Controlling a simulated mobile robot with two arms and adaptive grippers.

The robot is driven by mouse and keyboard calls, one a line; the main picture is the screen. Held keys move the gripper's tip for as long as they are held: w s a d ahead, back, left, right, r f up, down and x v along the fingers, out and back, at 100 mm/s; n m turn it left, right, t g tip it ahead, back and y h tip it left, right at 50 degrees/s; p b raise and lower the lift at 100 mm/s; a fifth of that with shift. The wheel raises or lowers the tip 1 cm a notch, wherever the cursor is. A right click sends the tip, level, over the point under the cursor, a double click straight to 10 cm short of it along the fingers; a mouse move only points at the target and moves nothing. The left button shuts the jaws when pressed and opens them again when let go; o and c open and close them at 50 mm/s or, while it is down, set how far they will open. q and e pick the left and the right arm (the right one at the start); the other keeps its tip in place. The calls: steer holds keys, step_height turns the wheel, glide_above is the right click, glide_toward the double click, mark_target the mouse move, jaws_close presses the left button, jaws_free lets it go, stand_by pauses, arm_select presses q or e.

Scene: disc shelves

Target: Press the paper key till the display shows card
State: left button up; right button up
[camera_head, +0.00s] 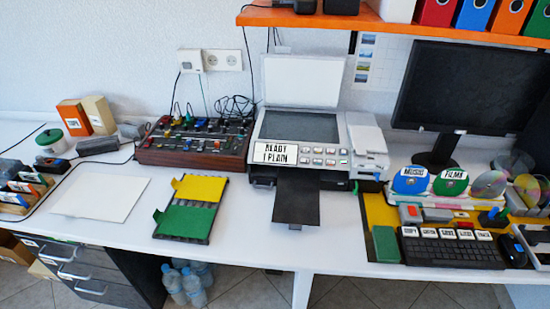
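The printer (362,147) stands at the middle of the desk with its lid raised and its dark scanner glass showing. Its white display (269,158) reads "READY" with "1 PLAIN" below. To the right of the display is a panel of small keys (318,155) in two rows, most of them pale, some reddish, with a green one at the right end. The key labels are too small to read, so I cannot tell which is the paper key. Neither of my grippers is in view.
A dark output tray (296,200) sticks out from the printer toward the desk's front. A mixer (195,142) with cables and a yellow-green folder (190,207) lie left. A keyboard (452,250), discs (488,186) and a monitor (458,88) are right. An orange shelf (350,22) hangs above.

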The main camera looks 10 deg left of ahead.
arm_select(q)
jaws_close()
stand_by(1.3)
